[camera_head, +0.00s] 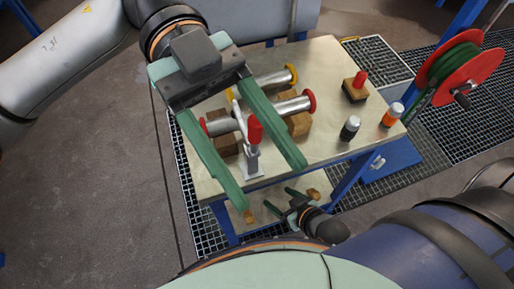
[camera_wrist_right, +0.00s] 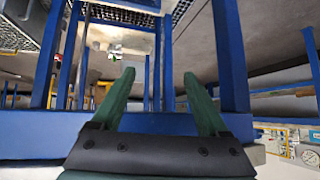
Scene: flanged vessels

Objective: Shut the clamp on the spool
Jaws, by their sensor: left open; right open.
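The spool (camera_head: 285,108), a metal cylinder with red end flanges, lies across wooden blocks on the table. The clamp (camera_head: 253,163) stands at its near side, with a metal body and a red-tipped handle (camera_head: 255,131) pointing up. I cannot tell whether its jaw presses on the spool. My left gripper (camera_head: 272,186) is open above the table. In the picture its two long green fingers pass on either side of the clamp, apart from the handle. My right gripper (camera_head: 291,203) is open and empty below the table's front edge; it also shows in the right wrist view (camera_wrist_right: 158,78).
A yellow-flanged cylinder (camera_head: 273,80) lies behind the spool. A red reel (camera_head: 467,68) stands beyond the table (camera_head: 318,62). Blue table legs (camera_wrist_right: 230,50) surround my right gripper's view.

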